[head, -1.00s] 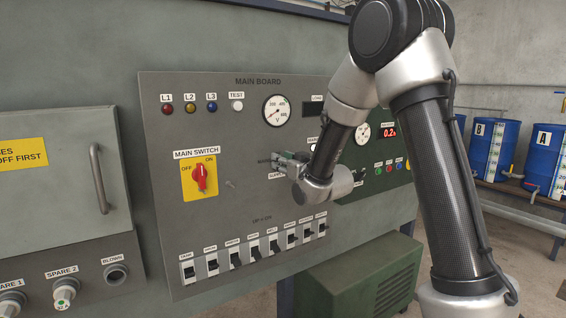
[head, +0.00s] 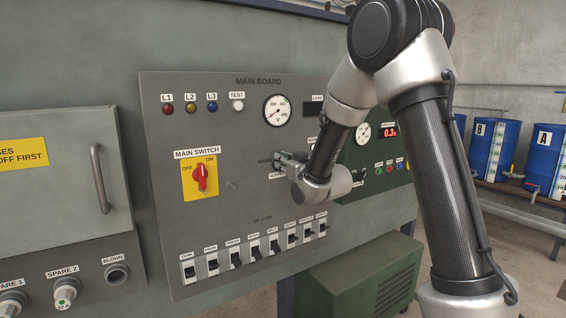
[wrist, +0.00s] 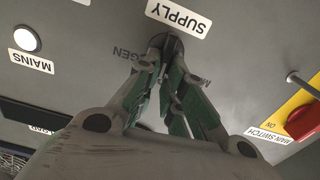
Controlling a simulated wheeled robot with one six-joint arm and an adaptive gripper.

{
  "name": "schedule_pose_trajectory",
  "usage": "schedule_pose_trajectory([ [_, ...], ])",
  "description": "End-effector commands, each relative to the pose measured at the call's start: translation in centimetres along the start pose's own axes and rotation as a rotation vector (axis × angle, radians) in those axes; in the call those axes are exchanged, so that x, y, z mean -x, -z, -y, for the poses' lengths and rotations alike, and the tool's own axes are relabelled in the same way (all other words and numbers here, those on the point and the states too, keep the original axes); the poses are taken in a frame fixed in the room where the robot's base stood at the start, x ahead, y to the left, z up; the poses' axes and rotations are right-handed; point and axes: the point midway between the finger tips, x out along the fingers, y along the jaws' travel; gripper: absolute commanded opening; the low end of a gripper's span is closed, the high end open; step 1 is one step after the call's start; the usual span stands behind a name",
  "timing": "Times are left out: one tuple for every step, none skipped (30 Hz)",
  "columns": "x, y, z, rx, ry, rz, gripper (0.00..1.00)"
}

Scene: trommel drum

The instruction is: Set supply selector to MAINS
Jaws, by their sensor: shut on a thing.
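The supply selector is a dark round knob (wrist: 177,45) beside the SUPPLY label (wrist: 179,17) in the wrist view. My gripper (wrist: 167,62) is shut on it, with the fingers covering most of it. My gripper also shows in the head view (head: 281,164), against the main board just right of the main switch. The GEN marking (wrist: 128,55) and a second marking starting with M (wrist: 202,80) flank the fingers, partly hidden. Which way the selector points cannot be told. A white lamp (wrist: 27,39) is lit beside a MAINS label (wrist: 31,61).
The red main switch (head: 201,179) on its yellow plate is close to the left of my gripper. A row of breakers (head: 254,250) runs below it. A thin rod (wrist: 303,85) sticks out of the board nearby. A green cabinet (head: 362,276) stands below right.

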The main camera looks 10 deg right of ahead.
Motion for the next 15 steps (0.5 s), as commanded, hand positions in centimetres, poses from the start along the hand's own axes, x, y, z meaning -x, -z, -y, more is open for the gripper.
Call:
schedule_pose_trajectory([
  [0.01,0.00,0.08,0.024,0.000,0.000,0.00],
  [0.01,0.00,0.13,0.043,0.000,0.000,0.00],
  [0.01,-0.01,0.19,0.070,0.000,0.000,0.00],
  [0.01,-0.01,0.24,0.092,0.000,0.000,0.00],
  [0.01,-0.02,0.30,0.116,0.001,0.000,0.00],
  [0.01,-0.03,0.38,0.150,0.001,0.000,0.00],
  [0.01,-0.04,0.45,0.176,0.001,0.000,0.00],
  [0.00,-0.05,0.52,0.204,0.001,0.000,0.00],
  [0.00,-0.07,0.60,0.241,0.001,0.000,0.00],
  [0.00,-0.09,0.67,0.270,0.002,0.000,0.00],
  [0.00,-0.11,0.74,0.298,0.002,0.000,0.00],
  [0.00,-0.14,0.81,0.336,0.002,0.000,0.00],
  [0.00,-0.17,0.87,0.365,0.002,0.000,0.00],
  [0.00,-0.19,0.92,0.394,0.002,0.000,0.00],
  [0.00,-0.23,0.99,0.431,0.002,0.000,0.00],
])
